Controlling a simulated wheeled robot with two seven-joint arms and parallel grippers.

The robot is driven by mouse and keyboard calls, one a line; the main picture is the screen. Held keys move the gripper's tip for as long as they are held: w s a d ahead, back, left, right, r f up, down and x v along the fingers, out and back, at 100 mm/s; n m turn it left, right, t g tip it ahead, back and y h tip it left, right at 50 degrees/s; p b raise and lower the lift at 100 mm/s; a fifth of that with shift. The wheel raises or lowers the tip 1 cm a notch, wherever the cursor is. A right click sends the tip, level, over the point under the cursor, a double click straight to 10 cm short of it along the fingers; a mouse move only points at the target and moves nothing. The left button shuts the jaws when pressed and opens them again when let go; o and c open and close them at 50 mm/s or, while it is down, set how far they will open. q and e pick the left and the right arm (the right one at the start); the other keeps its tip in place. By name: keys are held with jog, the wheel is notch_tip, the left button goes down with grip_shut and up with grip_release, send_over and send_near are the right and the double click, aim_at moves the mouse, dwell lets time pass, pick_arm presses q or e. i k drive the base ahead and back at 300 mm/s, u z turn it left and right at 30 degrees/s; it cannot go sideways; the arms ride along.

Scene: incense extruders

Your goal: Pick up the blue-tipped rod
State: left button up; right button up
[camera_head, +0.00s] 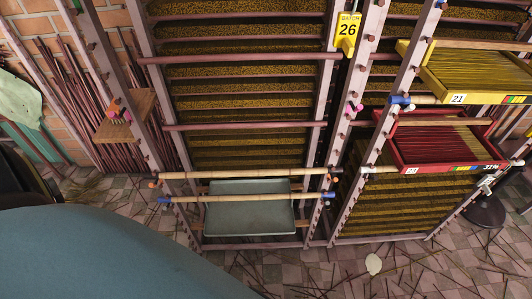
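A pale bamboo rod with blue tips (245,198) lies across the lower part of the left rack. One blue end shows at its left, by the left post, and another at its right, by the middle post. It crosses in front of the upper part of a grey-green tray (250,223). A second pale rod (245,174) runs just above it, nearly parallel. Another blue end (400,100) shows on a rod under the yellow tray at the right. Neither of my grippers is in view.
A yellow tray marked 21 (475,75) and a red tray (430,143) jut from the right rack. Rack posts (360,65) with pegs flank the rods. Loose sticks litter the tiled floor (350,285). A large blue-grey curved surface, possibly mine, hides the lower left.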

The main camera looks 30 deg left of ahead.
aim_at(318, 195)
jog(key=z, duration=0.1)
jog(key=k, duration=0.15)
jog(key=z, duration=0.85)
jog(key=i, duration=1.2)
jog(key=u, duration=2.85)
